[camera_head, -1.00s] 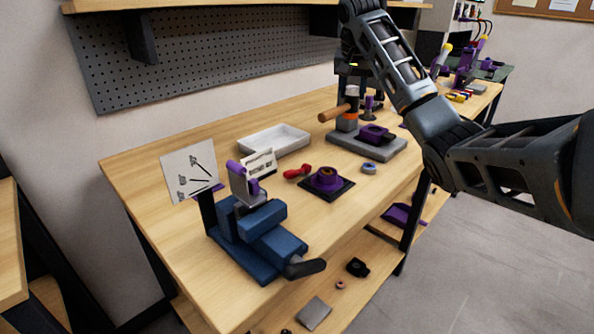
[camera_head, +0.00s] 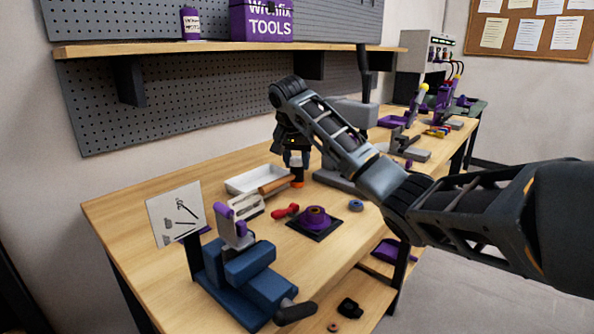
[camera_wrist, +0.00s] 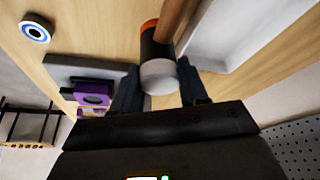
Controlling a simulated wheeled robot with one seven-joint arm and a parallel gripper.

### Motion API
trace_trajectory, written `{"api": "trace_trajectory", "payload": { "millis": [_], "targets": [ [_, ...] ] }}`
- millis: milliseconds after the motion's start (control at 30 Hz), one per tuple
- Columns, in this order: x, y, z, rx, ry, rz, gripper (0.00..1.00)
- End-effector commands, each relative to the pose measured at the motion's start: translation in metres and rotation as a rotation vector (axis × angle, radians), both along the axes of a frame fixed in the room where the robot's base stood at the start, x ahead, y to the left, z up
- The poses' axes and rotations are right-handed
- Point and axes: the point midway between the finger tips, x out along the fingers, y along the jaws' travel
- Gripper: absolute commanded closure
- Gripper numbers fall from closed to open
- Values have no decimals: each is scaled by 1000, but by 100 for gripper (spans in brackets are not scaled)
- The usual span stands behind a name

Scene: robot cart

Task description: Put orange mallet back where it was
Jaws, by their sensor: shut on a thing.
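The mallet has a brown wooden handle (camera_head: 275,186) and a dark head with an orange band and a pale face. My gripper (camera_head: 296,160) points down and is shut on the mallet's head. In the wrist view the mallet head (camera_wrist: 158,62) sits between my two fingers, with the handle running away at the top. In the head view the handle points left across the near right edge of the white tray (camera_head: 238,188). The tray also shows beside the mallet in the wrist view (camera_wrist: 232,38). I cannot tell whether the mallet touches the tray or table.
A red-handled tool (camera_head: 285,211), a purple round part on a dark plate (camera_head: 315,219) and a blue ring (camera_head: 356,205) lie nearby. A blue vise (camera_head: 245,275) and a picture card (camera_head: 175,215) stand in front left. A grey press (camera_head: 345,178) stands behind right. A shelf (camera_head: 230,48) overhangs the back.

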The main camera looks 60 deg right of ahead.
Motion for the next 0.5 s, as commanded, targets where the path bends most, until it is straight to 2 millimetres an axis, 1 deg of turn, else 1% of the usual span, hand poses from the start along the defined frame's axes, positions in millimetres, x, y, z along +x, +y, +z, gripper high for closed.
{"api": "trace_trajectory", "payload": {
  "millis": [100, 200, 500],
  "targets": [
    [-1, 0, -18, 2, 2, -1, 100],
    [-1, 0, -29, 1, 2, 1, 100],
    [0, 0, -31, 1, 1, 1, 100]
  ]
}}
